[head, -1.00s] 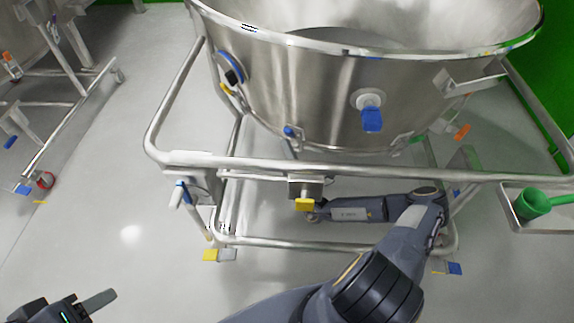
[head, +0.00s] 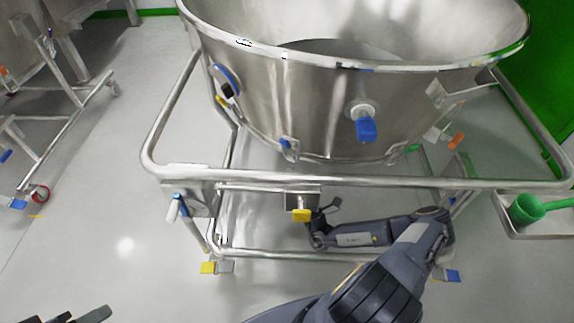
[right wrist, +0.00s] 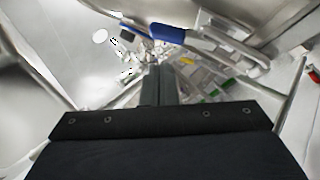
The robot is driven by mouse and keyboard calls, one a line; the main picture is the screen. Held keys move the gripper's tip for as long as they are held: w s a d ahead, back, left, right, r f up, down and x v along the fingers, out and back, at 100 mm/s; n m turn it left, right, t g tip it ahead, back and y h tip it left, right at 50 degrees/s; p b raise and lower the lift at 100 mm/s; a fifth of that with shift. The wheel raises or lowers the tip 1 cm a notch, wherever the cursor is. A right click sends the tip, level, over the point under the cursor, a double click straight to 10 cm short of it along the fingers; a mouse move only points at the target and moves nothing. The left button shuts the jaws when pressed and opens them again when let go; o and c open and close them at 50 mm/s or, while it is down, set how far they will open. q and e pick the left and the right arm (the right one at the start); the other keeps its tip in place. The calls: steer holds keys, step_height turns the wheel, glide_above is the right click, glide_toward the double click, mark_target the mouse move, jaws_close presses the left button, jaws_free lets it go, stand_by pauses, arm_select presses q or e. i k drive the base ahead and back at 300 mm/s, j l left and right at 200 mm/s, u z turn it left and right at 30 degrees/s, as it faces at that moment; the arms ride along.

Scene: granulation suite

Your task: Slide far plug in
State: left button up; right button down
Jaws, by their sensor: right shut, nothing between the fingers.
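A steel vessel (head: 300,100) sits in a tubular frame (head: 350,182). A blue-handled fitting (head: 365,125) is on its front wall, and a smaller blue-tipped part (head: 288,146) is lower down. A yellow-ended part (head: 301,215) hangs from a bracket on the frame's front rail. I cannot tell which of these is the far plug. My right gripper (head: 332,206) is beneath the vessel, just right of the yellow end and partly hidden. In the right wrist view its fingers (right wrist: 158,85) are shut and empty, with a blue handle (right wrist: 167,33) ahead. My left gripper (head: 85,317) is cut off at the bottom left.
A white-and-blue handle (head: 175,207) is at the frame's left corner. Yellow-and-grey caster pedals (head: 210,267) are on the floor below. A green scoop (head: 528,209) lies in a side tray on the right. Another steel frame (head: 60,125) stands at left. Floor between the frames is clear.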

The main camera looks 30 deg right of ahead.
mark_target(366, 129)
steer(key=k+l, duration=0.1)
steer(key=k, duration=0.9)
